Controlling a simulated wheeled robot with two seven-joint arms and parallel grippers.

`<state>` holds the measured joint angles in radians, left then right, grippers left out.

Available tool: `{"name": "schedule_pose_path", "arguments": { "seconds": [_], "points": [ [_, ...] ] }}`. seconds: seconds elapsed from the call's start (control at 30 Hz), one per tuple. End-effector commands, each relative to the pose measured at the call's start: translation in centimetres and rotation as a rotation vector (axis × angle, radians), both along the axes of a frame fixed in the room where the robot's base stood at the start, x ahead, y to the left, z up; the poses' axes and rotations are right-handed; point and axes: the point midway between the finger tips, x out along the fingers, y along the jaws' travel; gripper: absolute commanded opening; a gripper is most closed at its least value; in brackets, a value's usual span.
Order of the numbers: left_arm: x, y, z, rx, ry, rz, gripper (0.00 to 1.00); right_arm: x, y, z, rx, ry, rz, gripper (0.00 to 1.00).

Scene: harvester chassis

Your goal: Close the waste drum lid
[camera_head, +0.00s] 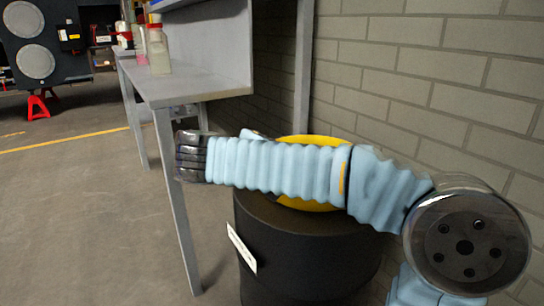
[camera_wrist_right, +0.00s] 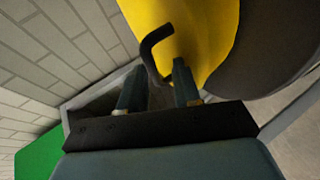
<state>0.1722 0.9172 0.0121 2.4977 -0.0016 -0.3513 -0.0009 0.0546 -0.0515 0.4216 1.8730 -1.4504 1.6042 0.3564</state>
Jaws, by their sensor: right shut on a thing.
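The black waste drum (camera_head: 305,262) stands at the lower middle of the head view, with a white label on its side. Its yellow lid (camera_head: 305,204) shows above and below my right arm, which crosses in front and hides much of it. I cannot tell the lid's exact angle. In the right wrist view the yellow lid (camera_wrist_right: 212,30) fills the top, with a dark bent handle (camera_wrist_right: 152,45). My right gripper (camera_wrist_right: 155,82) has its fingers on either side of the handle's lower part and is shut on it. The head view does not clearly show this gripper. My left gripper is not in view.
A grey workbench (camera_head: 185,85) with bottles (camera_head: 159,50) stands left of the drum, its leg close by. A brick wall (camera_head: 430,85) is behind and to the right. The floor (camera_head: 80,220) at left is clear.

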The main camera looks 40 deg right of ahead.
Motion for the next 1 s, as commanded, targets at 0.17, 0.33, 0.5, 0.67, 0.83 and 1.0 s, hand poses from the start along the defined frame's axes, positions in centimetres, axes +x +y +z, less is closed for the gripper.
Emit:
{"name": "schedule_pose_path", "arguments": {
  "seconds": [0.17, 0.33, 0.5, 0.67, 0.83, 1.0],
  "points": [
    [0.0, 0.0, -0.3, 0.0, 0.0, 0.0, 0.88, 0.0, 0.1, -1.5, 0.018, 0.031, 0.0, 0.23],
    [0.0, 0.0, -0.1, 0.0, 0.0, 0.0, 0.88, -0.2, 0.8, -1.0, 0.017, 0.03, 0.0, 0.23],
    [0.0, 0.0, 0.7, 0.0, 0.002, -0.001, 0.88, -1.1, 3.7, 0.7, 0.011, 0.023, 0.009, 0.23],
    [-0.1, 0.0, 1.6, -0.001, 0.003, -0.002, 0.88, -2.3, 7.1, 2.9, 0.005, 0.012, 0.007, 0.23],
    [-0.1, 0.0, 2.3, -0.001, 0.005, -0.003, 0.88, -3.5, 10.1, 4.7, 0.0, 0.004, 0.006, 0.23],
    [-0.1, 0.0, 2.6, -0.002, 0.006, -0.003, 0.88, -4.1, 11.8, 5.5, -0.002, -0.001, 0.003, 0.23]
  ]
}}
